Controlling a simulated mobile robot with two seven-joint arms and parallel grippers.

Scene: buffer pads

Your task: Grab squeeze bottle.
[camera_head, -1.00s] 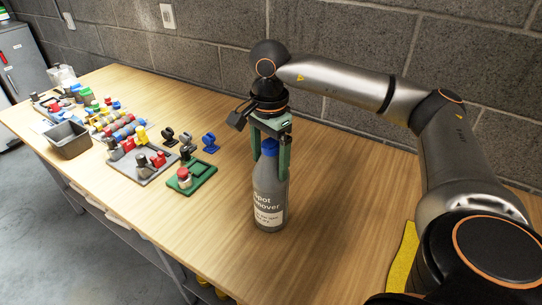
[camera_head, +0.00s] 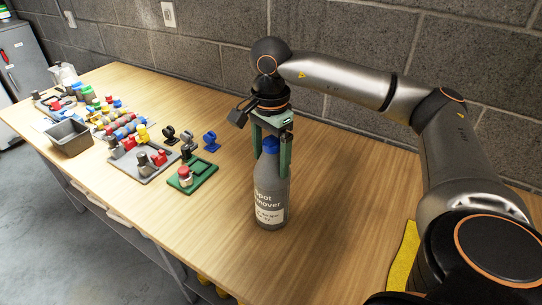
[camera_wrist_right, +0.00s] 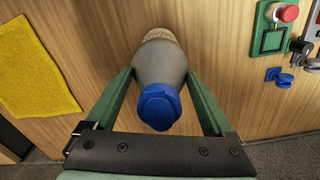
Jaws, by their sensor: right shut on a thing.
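The squeeze bottle (camera_head: 270,196) is grey with a blue cap and a "Spot Remover" label, upright on the wooden table. My right gripper (camera_head: 271,150) comes down from above with its green fingers on both sides of the bottle's upper part, shut on it. In the right wrist view the blue cap (camera_wrist_right: 159,106) shows between the two fingers (camera_wrist_right: 162,95), with the grey shoulder (camera_wrist_right: 160,65) beyond it. The bottle's base looks to be on the table. My left gripper is not in view.
A green board with a red button (camera_head: 192,178) lies left of the bottle. Beyond it are grey boards with colored parts, small clips (camera_head: 211,141) and a dark grey bin (camera_head: 69,139). A yellow cloth (camera_head: 403,262) lies at the right. A block wall stands behind.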

